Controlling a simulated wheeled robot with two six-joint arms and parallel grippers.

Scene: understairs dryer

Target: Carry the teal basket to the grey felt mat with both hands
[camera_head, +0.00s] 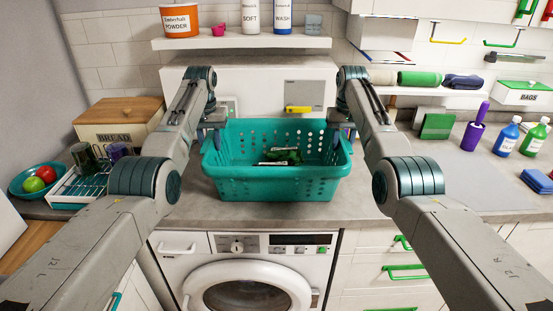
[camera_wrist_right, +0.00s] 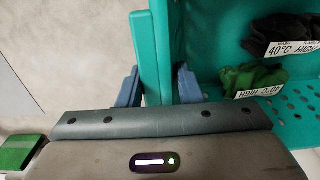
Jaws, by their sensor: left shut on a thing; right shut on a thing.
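The teal basket (camera_head: 275,184) is upright over the counter above the washing machine, with dark and green tagged clothes inside. I cannot tell whether its base touches the counter. My left gripper (camera_head: 214,126) is shut on its left rim. My right gripper (camera_head: 343,132) is shut on its right rim. In the right wrist view, the blue fingers of my right gripper (camera_wrist_right: 158,88) sit on either side of the basket's teal wall (camera_wrist_right: 156,50). A flat, lighter grey area (camera_head: 462,172) on the counter to the right looks like the grey felt mat.
A bread box (camera_head: 118,136), a dish rack (camera_head: 84,186) and a teal bowl of fruit stand at left. A purple brush (camera_head: 474,130), bottles (camera_head: 506,138), blue cloths (camera_head: 537,181) and a green item (camera_head: 436,126) border the grey area. A shelf hangs above the basket.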

